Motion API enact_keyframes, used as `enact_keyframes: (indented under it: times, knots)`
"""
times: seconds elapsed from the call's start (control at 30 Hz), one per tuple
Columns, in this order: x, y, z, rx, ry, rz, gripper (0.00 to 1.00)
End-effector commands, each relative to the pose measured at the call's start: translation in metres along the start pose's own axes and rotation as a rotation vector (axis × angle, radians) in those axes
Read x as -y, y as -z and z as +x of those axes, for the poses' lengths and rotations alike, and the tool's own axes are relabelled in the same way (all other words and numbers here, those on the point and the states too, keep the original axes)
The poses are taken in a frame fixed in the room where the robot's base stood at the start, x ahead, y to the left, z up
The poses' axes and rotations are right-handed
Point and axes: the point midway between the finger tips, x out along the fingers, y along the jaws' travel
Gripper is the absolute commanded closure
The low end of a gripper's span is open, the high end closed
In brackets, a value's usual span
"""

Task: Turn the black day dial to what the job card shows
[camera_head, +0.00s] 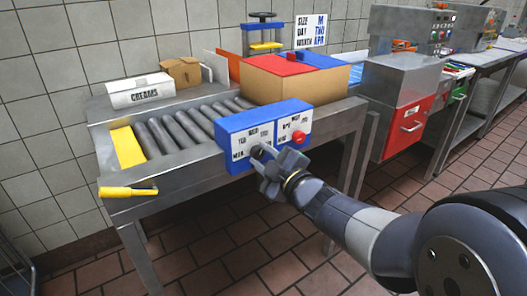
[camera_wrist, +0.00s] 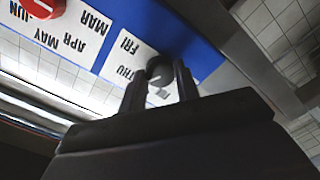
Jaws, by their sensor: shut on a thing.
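The black day dial (camera_head: 256,151) sits on the left face of the blue box (camera_head: 262,112) at the table's front edge. My gripper (camera_head: 268,160) is at this dial and is shut on it. In the wrist view the dial (camera_wrist: 159,71) lies between the two fingers of my gripper (camera_wrist: 160,88). Day labels such as FRI and THU show around it; others are hidden and I cannot read its pointer. The job card (camera_head: 311,31) on the back wall reads SIZE M, DAY THU, MONTH APR.
A red dial (camera_head: 298,137) sits right of the black dial on the box. Rollers (camera_head: 180,135), a yellow handle (camera_head: 128,191) and a white CREAMS box (camera_head: 141,92) are to the left. A large cardboard box (camera_head: 292,85) stands behind.

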Motion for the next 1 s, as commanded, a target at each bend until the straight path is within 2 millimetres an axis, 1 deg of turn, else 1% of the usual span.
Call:
enact_keyframes:
  times: [0.2,0.4,0.7,1.0]
  knots:
    - [-0.001,0.0004,-0.0001,0.003,0.001,0.163,0.93]
    - [-0.0001,-0.0001,-0.0002,0.002,0.001,0.266,0.93]
    - [0.0005,-0.0006,-0.0002,0.002,0.0,0.331,0.93]
    - [0.0009,-0.0009,-0.0002,0.002,0.001,0.336,0.93]
